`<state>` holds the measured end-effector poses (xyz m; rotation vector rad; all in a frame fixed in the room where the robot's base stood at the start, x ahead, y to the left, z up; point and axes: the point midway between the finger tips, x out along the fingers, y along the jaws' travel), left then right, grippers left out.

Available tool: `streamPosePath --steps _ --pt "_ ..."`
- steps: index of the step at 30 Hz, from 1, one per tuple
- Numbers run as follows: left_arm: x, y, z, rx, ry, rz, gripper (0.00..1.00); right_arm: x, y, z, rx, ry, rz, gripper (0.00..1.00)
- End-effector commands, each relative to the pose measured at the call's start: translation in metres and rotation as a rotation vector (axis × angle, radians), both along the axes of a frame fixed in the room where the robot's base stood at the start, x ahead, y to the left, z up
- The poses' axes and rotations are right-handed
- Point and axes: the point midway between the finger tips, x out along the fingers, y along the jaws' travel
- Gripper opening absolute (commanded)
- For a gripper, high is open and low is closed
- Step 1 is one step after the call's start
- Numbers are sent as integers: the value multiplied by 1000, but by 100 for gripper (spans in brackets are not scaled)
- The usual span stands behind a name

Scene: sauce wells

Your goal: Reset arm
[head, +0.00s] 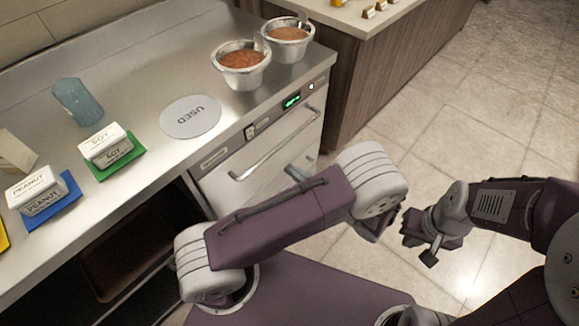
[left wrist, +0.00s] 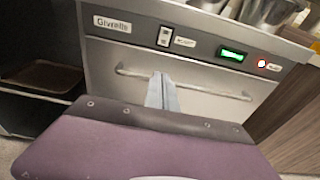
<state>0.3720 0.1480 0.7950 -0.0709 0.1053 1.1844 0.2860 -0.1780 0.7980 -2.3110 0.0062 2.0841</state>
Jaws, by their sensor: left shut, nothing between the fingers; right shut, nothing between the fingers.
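My left arm reaches across the head view, and its slim grey fingertips (head: 292,171) show behind the arm, in front of the oven door. In the left wrist view, the left gripper (left wrist: 163,92) is shut and empty, with its fingers in front of the door handle. My right gripper (head: 430,255) is at the end of the right arm, low over the open floor. It is small and dark there, shut and empty, and its fingers are hard to make out.
The steel counter (head: 175,65) holds two sauce wells (head: 241,82) (head: 288,48), a round USED mat (head: 190,117), a blue container (head: 78,101), and SOY (head: 106,146) and PEANUT (head: 38,190) boxes. The oven handle (head: 272,147) sticks out below. Tiled floor (head: 470,100) is clear at right.

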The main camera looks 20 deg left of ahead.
Motion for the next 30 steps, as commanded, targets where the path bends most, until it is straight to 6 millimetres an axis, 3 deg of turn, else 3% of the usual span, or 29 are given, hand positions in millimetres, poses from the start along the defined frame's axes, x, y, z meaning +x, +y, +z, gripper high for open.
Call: streamPosePath --steps 13,15,17,19,21,24,27,30 --pt "1 3 0 0 0 8 0 0 0 0 0 0 0 0" --pt "4 15 5 -15 -14 54 0 0 0 0 0 0 0 0" --pt "12 34 22 -63 -63 134 0 0 0 0 0 0 0 0" --pt "10 70 51 -121 -126 268 0 0 0 0 0 0 0 0" --pt "-15 108 68 -213 -172 451 0 0 0 0 0 0 0 0" --pt "-63 138 67 -411 -243 708 0 0 0 0 0 0 0 0" --pt "-103 139 54 -631 -344 938 0 0 0 0 0 0 0 0" --pt "-128 119 38 -865 -482 1140 0 0 0 0 0 0 0 0"
